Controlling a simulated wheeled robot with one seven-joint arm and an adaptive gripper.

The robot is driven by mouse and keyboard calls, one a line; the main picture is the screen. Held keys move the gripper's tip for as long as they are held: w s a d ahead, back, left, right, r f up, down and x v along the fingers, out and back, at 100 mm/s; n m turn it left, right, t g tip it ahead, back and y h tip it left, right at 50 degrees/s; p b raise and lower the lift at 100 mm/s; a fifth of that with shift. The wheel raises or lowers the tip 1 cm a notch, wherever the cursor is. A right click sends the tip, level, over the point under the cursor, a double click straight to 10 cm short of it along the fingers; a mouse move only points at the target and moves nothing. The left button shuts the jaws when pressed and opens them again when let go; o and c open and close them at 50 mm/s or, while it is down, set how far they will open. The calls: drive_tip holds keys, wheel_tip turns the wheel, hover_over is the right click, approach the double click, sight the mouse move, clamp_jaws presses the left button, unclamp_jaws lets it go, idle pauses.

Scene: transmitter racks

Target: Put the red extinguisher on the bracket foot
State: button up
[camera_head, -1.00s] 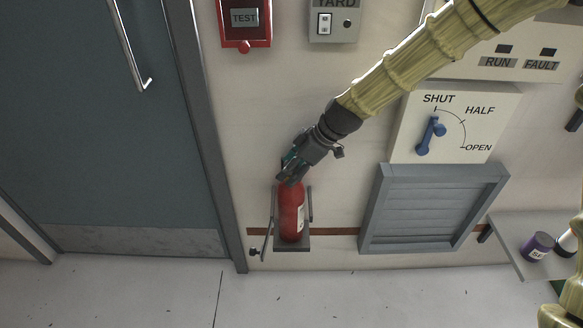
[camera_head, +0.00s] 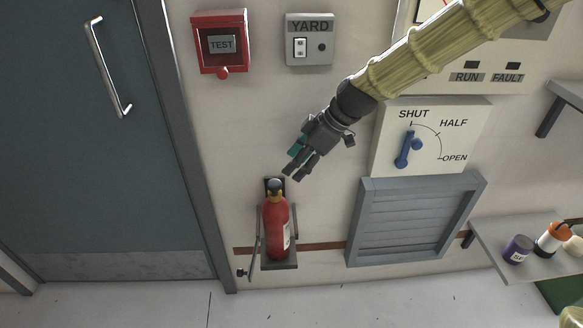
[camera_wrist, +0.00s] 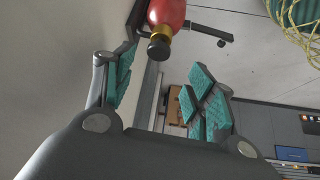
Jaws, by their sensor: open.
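The red extinguisher (camera_head: 276,228) stands upright on the bracket foot (camera_head: 279,265), low on the wall right of the door, between the bracket's side arms. Its black cap and yellow neck are uncovered. My gripper (camera_head: 294,175) is above and right of the extinguisher's top, apart from it, open and empty. In the wrist view the extinguisher (camera_wrist: 165,18) shows at the top, with its dark cap toward the camera, beyond the spread teal-padded fingers of my gripper (camera_wrist: 160,95).
A louvred grille (camera_head: 414,220) and the lever panel (camera_head: 432,137) are on the wall to the right. A shelf (camera_head: 535,262) at lower right holds a purple can (camera_head: 517,250) and an orange-topped container (camera_head: 553,238). The floor before the bracket is clear.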

drive_tip(key=shift+d+r, duration=0.1)
drive_tip(key=shift+r, duration=0.05)
drive_tip(key=s+d+f+m+h, duration=0.1)
drive_tip(key=s+d+f+m, duration=0.2)
drive_tip(key=f, duration=0.6)
drive_tip(key=s+d+f+m+h, duration=0.1)
drive_tip(key=s+f+m, duration=0.1)
drive_tip(key=s+f, duration=0.5)
drive_tip(key=s+d+f+m+h, duration=0.1)
drive_tip(key=s+d+f+m, duration=0.2)
drive_tip(key=f, duration=0.8)
drive_tip(key=s+d+f+m+h, duration=0.1)
drive_tip(key=s+d+f+m, duration=0.1)
drive_tip(key=s+f, duration=0.3)
drive_tip(key=s+d+f+m+g+h, duration=0.1)
drive_tip(key=s+d+f+m, duration=0.2)
drive_tip(key=s, duration=0.8)
drive_tip(key=s+d+f+m+h, duration=0.1)
drive_tip(key=s+d+f+m, duration=0.1)
drive_tip(key=s+d+f, duration=0.2)
drive_tip(key=s+f, duration=0.2)
drive_tip(key=s, duration=0.2)
drive_tip(key=shift+s+d+f+m, duration=0.2)
drive_tip(key=shift+s+f+m, duration=0.2)
